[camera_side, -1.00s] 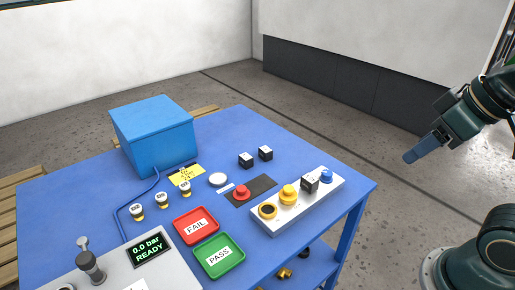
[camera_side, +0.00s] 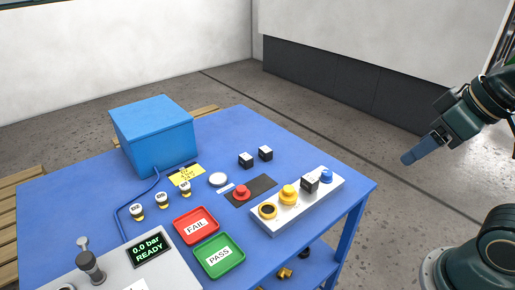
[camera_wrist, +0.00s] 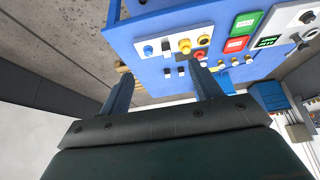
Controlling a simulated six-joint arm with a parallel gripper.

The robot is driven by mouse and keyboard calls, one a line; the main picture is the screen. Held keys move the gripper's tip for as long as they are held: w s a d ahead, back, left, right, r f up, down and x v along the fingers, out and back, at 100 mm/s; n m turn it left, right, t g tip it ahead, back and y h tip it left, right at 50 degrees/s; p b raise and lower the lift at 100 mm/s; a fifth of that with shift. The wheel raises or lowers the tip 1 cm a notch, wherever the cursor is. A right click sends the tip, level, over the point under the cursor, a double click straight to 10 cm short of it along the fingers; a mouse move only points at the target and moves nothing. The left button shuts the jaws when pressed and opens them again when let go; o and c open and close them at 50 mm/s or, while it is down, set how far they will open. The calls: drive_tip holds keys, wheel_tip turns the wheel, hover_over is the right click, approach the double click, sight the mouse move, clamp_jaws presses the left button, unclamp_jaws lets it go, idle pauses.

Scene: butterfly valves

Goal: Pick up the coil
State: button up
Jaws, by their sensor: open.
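Two small black blocks with pale tops, which look like coils, stand side by side on the blue table: the left block (camera_side: 245,160) and the right block (camera_side: 265,153). A similar black block (camera_side: 310,184) sits on the white strip (camera_side: 328,193), between a yellow part and a blue part. I cannot tell which is the task's coil. My gripper (camera_side: 408,158) is in the air, right of the table and apart from everything. In the wrist view its two fingers (camera_wrist: 162,70) are spread with nothing between them.
The blue box (camera_side: 155,135) stands at the back left of the table. The red FAIL tray (camera_side: 186,230) and green PASS tray (camera_side: 210,264) lie near the front. A red button (camera_side: 242,192) and a white disc (camera_side: 218,180) lie mid-table. The far right tabletop is clear.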

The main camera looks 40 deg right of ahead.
drive_tip(key=w+f+n+g+y, duration=0.2)
drive_tip(key=w+n+g, duration=0.1)
drive_tip(key=w+n, duration=0.9)
drive_tip(key=w+d+f+n+g+y, duration=0.2)
drive_tip(key=w+d+f+n, duration=0.3)
drive_tip(key=w+f, duration=0.3)
drive_tip(key=w+n, duration=0.1)
drive_tip(key=w, duration=0.1)
drive_tip(key=shift+w+g+y, duration=0.3)
drive_tip(key=shift+w, duration=0.05)
drive_tip(key=shift+a+f, duration=0.1)
approach(310, 178)
drive_tip(key=shift+x, duration=2.45)
drive_tip(key=shift+f, duration=0.15)
